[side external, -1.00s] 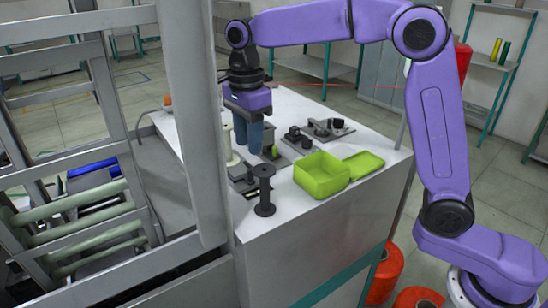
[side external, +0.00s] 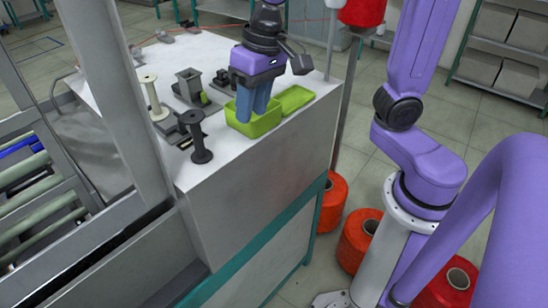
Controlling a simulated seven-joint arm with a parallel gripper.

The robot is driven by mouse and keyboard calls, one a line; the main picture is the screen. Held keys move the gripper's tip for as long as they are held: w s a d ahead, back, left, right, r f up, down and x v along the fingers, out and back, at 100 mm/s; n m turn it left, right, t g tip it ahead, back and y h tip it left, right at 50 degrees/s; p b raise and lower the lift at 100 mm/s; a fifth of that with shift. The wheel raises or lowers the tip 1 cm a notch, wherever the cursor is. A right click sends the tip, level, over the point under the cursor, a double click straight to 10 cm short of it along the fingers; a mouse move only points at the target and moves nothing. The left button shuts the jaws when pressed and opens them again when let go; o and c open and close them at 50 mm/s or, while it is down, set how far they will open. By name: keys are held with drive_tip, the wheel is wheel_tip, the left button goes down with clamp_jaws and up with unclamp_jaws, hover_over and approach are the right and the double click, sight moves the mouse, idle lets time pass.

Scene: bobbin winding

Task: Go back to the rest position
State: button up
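My gripper (side external: 252,110) points down with its blue fingers over the open green box (side external: 262,124) on the white table. The fingers overlap the box in this view, so I cannot tell their height over it or whether they hold anything. The fingers look close together, but their gap is not clear. A dark bobbin (side external: 197,140) stands upright left of the box. A pale spool (side external: 152,98) stands farther left.
Grey fixtures (side external: 188,88) stand on the white table (side external: 215,50) behind the dark bobbin. A metal frame (side external: 115,90) rises at left. Red yarn cones (side external: 357,235) stand on the floor near my base.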

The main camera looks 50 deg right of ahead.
drive_tip(key=s+d+f+n, duration=0.3)
drive_tip(key=s+n, duration=0.3)
drive_tip(key=s, duration=0.2)
drive_tip(key=s+d+f+n+g+h, duration=0.1)
drive_tip(key=s+d+f+n, duration=0.3)
drive_tip(key=s, duration=0.4)
drive_tip(key=d+n, duration=0.1)
drive_tip(key=n, duration=0.1)
drive_tip(key=shift+d+f+n, duration=0.3)
drive_tip(key=shift+d+n, duration=0.1)
